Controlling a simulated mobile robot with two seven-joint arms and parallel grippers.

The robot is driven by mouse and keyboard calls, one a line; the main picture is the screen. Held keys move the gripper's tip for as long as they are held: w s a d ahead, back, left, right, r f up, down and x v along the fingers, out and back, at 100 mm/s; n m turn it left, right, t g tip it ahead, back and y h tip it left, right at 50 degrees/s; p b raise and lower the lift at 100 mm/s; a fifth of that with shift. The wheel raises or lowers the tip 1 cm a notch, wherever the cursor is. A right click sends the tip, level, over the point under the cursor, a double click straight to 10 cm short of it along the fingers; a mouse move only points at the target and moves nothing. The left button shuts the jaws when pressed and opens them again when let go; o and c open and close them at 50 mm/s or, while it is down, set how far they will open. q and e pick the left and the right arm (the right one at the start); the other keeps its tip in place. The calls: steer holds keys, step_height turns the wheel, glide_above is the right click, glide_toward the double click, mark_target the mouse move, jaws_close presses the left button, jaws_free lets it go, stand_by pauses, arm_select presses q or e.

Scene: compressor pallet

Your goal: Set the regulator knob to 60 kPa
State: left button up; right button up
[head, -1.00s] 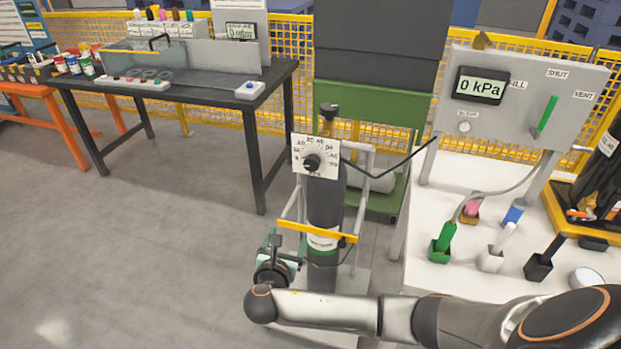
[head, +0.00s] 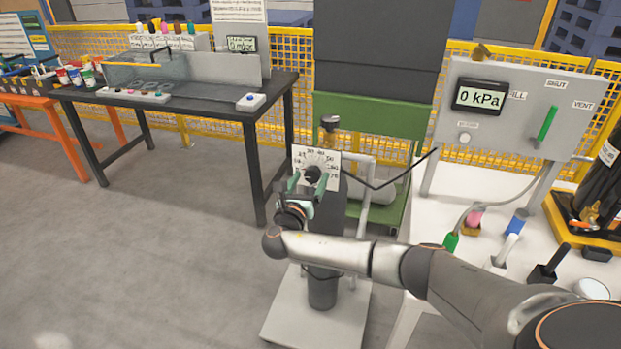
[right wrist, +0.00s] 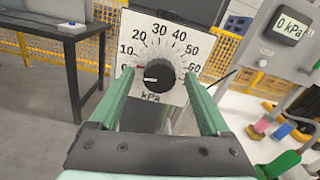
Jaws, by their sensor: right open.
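The black regulator knob (head: 312,174) sits on a white dial plate (head: 331,160) on top of the dark cylinder on a stand. In the right wrist view the knob (right wrist: 159,75) has a white mark pointing left, near the 0 of the dial scale (right wrist: 158,32); the 60 is at the right. My right gripper (head: 308,182) is open in front of the dial, with its green fingers on either side of the knob; I cannot tell whether they touch it. The panel display (head: 479,97) reads 0 kPa. My left gripper is not in view.
A grey panel (head: 520,80) with a green lever stands at the right over a white table (head: 430,215) holding coloured fittings. A black workbench (head: 200,110) is at the back left. A thin dark hose runs from the dial toward the panel. The floor at left is clear.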

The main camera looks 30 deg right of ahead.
steer(key=shift+w+d, duration=0.4)
steer(key=shift+d, duration=0.05)
jaws_close()
stand_by(0.5)
